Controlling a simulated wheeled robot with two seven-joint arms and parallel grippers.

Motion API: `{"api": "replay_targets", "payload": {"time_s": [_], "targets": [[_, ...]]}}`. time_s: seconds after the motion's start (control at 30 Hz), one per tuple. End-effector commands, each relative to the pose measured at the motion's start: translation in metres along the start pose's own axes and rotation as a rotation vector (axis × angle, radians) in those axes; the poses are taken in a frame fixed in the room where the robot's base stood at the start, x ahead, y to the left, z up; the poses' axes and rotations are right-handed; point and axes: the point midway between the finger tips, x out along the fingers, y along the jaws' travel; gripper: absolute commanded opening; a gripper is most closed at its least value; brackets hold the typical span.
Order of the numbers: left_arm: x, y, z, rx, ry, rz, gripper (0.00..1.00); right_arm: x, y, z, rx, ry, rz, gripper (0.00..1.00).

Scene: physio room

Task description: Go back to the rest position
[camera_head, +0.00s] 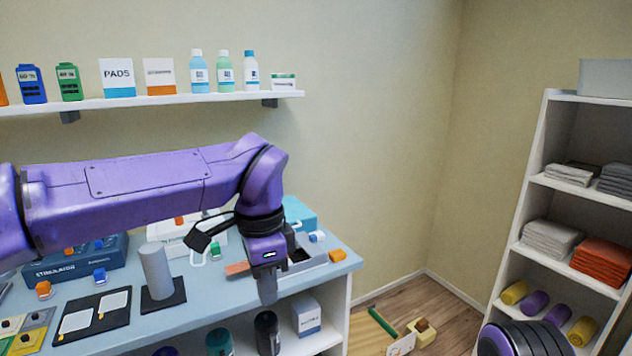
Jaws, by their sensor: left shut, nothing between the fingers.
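My left arm, purple, reaches in from the left across the table (215,290). Its gripper (268,292) hangs pointing down near the table's front right edge, in front of a grey tray (318,266). Its fingers are shut with nothing visible between them. Part of my right arm shows at the bottom right, but its gripper is out of view. My left arm hides part of the table's back and the things there.
A grey cylinder (155,268) stands on a dark pad. A stimulator box (75,262) and a black board (92,313) are to the left. A wall shelf (150,101) holds bottles and boxes. A white rack (535,190) stands right. Toys lie on the floor between.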

Motion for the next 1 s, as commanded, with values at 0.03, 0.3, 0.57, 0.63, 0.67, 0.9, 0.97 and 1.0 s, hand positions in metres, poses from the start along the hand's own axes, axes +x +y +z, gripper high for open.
{"api": "replay_targets", "payload": {"time_s": [0.03, 0.3, 0.57, 0.63, 0.67, 0.9, 0.97, 1.0], "targets": [[0.001, -0.002, 0.000, 0.041, 0.000, -0.009, 0.00, 0.000, 0.000, 0.000, 0.000, 0.001, -0.001, 0.43], [0.008, -0.029, 0.006, 0.404, -0.075, -0.158, 0.00, 0.000, 0.000, 0.000, 0.000, 0.001, 0.000, 0.43], [0.059, -0.088, 0.043, 1.110, -0.510, -0.323, 0.00, 0.000, 0.000, 0.000, 0.000, 0.000, 0.000, 0.43], [0.090, -0.107, 0.060, 1.413, -0.727, -0.290, 0.00, 0.001, 0.000, 0.000, 0.000, 0.000, 0.000, 0.43], [0.106, -0.115, 0.068, 1.564, -0.831, -0.255, 0.00, 0.001, 0.000, 0.000, 0.000, 0.000, 0.000, 0.43], [0.274, -0.100, 0.129, -2.676, 1.377, -0.385, 0.00, 0.000, 0.000, 0.000, 0.000, 0.000, 0.000, 0.43], [0.311, -0.078, 0.145, -2.448, 1.187, -0.455, 0.00, 0.000, 0.000, 0.000, 0.000, 0.000, 0.000, 0.43], [0.334, -0.061, 0.157, -2.316, 1.071, -0.480, 0.00, 0.000, 0.000, 0.000, 0.000, 0.001, 0.000, 0.43]]}}
